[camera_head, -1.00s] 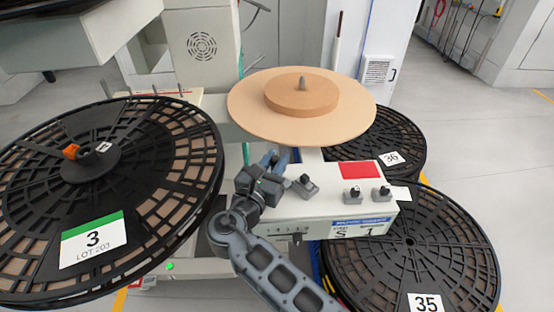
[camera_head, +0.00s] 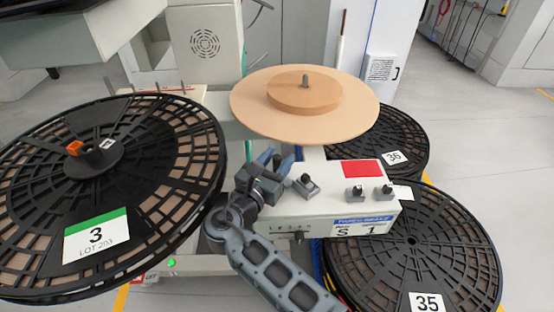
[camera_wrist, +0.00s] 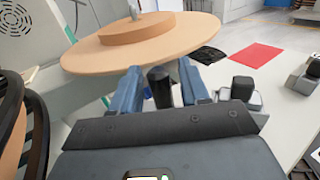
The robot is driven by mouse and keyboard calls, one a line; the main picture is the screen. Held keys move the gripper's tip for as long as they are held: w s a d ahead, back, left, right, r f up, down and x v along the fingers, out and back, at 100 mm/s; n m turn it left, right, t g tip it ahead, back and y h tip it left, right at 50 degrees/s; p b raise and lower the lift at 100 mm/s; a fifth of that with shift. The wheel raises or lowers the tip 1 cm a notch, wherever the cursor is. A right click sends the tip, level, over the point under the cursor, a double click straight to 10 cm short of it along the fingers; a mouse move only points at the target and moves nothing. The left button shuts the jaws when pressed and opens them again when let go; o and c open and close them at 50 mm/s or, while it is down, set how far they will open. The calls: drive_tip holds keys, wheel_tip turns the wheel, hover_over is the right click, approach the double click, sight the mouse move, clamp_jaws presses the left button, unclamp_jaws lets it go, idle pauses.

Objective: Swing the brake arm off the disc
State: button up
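The tan disc (camera_head: 256,112) with a smaller tan hub on top lies level above the white control box (camera_head: 335,205). The disc also shows in the wrist view (camera_wrist: 85,60). My gripper (camera_head: 282,158) is at the near edge of the disc, above the left end of the box. In the wrist view its two blue fingers (camera_wrist: 160,85) stand apart on either side of a short black knob (camera_wrist: 160,88). Narrow gaps seem to show beside the knob. The knob may be the brake arm's handle; the arm itself is not clearly visible.
A large black reel labelled 3 (camera_head: 95,236) stands close at left. Reels labelled 36 (camera_head: 394,157) and 35 (camera_head: 425,302) lie at right. Small black knobs (camera_head: 356,192) and a red patch (camera_head: 361,170) are on the box top. Open floor lies far right.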

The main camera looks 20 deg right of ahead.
drive_tip(key=shift+v, duration=3.9)
